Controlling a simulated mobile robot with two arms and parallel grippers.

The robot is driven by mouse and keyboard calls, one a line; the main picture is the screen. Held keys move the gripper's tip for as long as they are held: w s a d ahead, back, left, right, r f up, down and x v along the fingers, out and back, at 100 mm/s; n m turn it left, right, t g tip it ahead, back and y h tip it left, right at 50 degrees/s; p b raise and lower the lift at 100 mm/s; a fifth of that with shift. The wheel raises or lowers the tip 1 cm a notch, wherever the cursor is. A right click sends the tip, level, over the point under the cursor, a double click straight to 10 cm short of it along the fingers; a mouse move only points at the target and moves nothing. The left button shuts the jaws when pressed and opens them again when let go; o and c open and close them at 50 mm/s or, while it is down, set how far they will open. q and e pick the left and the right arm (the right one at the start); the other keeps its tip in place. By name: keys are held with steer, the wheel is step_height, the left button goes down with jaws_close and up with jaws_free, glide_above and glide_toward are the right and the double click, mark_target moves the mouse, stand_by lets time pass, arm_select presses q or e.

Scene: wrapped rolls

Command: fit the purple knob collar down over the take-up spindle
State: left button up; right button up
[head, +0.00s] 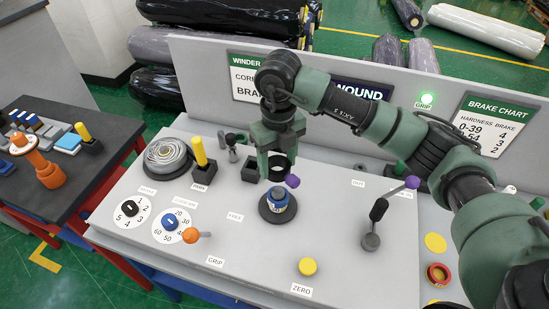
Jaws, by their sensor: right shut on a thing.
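The take-up spindle (278,198) is a short blue and white post standing upright on a round black base in the middle of the grey console. My right gripper (279,158) points down just above it and is shut on the knob collar (292,181). The collar shows as a dark ring between the fingers with a purple ball knob at its lower right. In the picture the collar is just above the spindle top; I cannot tell whether they touch. My left gripper is not in view.
A coil of grey cable (167,158), a yellow-handled lever (199,150) and two dials stand to the left. A purple-tipped lever (371,240) stands to the right.

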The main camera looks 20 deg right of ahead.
steer(key=shift+d+f+b, duration=0.1)
steer(key=shift+f+b, duration=0.6)
steer(key=shift+b, duration=0.15)
step_height(320, 180, down, 4)
steer(key=b, duration=0.3)
steer(key=shift+f+b, duration=0.15)
steer(key=shift+b, duration=0.15)
arm_select(q)
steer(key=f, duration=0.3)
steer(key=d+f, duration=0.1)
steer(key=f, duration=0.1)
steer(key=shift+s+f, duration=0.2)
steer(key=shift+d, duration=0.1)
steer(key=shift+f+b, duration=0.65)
steer(key=shift+b, duration=0.05)
arm_select(e)
steer(key=shift+s, duration=0.1)
stand_by(0.4)
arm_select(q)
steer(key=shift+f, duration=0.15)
arm_select(e)
steer(key=shift+f, duration=0.25)
arm_select(q)
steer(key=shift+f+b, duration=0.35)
steer(key=shift+b, duration=0.15)
arm_select(e)
steer(key=shift+f, duration=0.3)
